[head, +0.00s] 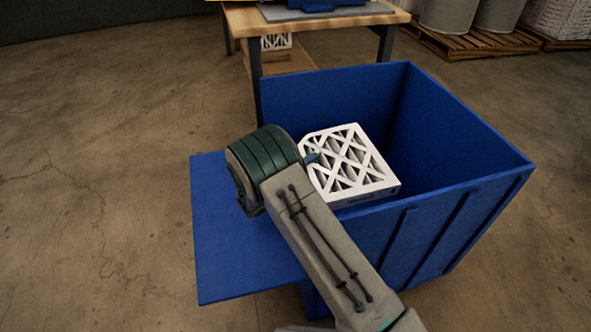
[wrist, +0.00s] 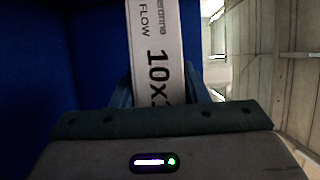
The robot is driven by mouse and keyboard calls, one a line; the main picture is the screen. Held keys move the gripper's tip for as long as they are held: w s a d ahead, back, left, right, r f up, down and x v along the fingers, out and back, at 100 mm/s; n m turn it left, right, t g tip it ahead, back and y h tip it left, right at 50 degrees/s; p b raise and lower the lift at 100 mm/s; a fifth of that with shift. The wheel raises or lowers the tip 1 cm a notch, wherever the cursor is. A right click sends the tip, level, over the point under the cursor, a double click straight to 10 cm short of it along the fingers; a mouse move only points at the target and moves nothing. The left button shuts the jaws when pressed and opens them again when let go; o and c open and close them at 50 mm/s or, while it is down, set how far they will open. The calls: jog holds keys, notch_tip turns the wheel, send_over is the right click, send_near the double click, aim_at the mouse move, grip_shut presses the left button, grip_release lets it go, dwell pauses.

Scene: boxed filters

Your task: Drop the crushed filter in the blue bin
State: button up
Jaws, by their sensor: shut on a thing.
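The filter (head: 347,162) is a white box with a lattice face over grey pleats. In the head view it is over the opening of the blue bin (head: 447,225), near the bin's left and front walls. My gripper (head: 311,159) is shut on the filter's left edge; my arm hides most of the gripper. In the wrist view the filter's printed edge (wrist: 157,55) stands between the two fingers of my gripper (wrist: 160,90). Bin-blue surface (wrist: 60,60) fills the left of that view. I cannot make out crushing on the visible faces.
A flat blue panel (head: 225,235) sticks out at the bin's left, under my arm. A wooden workbench (head: 310,20) stands behind the bin, with another filter (head: 276,41) on its lower shelf. Grey drums (head: 449,14) stand on pallets at the back right. Floor at left is clear.

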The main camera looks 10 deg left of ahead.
jog(key=w+d+b, duration=0.1)
jog(key=d, duration=0.2)
jog(key=w+d+f+b, duration=0.1)
jog(key=d, duration=0.2)
jog(key=w+d+b, duration=0.1)
jog(key=w+d, duration=0.1)
jog(key=d, duration=0.1)
jog(key=shift+d+f+b, duration=0.3)
jog(key=shift+f+b, duration=0.05)
jog(key=shift+b, duration=0.05)
jog(key=o, duration=1.1)
jog(key=shift+o, duration=0.2)
jog(key=p+v, duration=0.5)
jog(key=v, duration=0.8)
jog(key=shift+s+a, duration=0.3)
